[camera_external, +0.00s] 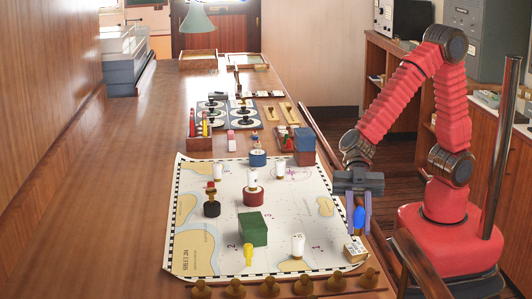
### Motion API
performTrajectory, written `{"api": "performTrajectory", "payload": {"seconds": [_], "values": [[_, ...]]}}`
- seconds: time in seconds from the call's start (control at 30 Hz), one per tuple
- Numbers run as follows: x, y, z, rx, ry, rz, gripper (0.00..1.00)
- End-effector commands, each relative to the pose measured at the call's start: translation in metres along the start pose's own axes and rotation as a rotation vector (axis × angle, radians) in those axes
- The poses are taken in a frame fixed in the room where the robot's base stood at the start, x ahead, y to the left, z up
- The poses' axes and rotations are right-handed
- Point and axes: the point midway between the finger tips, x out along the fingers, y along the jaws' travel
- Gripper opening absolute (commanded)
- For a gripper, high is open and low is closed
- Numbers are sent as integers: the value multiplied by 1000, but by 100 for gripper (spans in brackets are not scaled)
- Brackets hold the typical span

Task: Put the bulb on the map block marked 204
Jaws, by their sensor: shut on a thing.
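My gripper (359,222) points down at the right edge of the chart (225,255). Its fingers are shut on a blue, rounded thing (359,218), which looks like the bulb. A small wooden block (355,250) with a pale, marked face is at the chart's lower right, just below the gripper in the picture. Its marking is too small to read, so I cannot tell whether it is the block marked 204. I cannot tell how high the bulb is above the table.
A green block (253,229), a yellow peg (248,255), a white cylinder (297,245) and a red drum (253,196) stand on the chart. Brass knobs (308,284) line the front edge. A blue box (304,143) stands behind. The table's left side is clear.

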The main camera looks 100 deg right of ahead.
Motion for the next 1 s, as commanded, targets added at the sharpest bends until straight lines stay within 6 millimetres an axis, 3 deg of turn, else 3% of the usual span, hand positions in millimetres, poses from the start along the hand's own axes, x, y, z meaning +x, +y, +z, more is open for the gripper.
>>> {"api": "performTrajectory", "payload": {"seconds": [0.4, 0.8, 0.83, 1.0], "values": [[14, 0, 34, 1, -1, -1, 1], [15, 0, 37, 1, -1, 0, 1], [15, 0, 36, 1, 0, 0, 23], [15, 0, 36, 0, 0, 0, 35]]}}
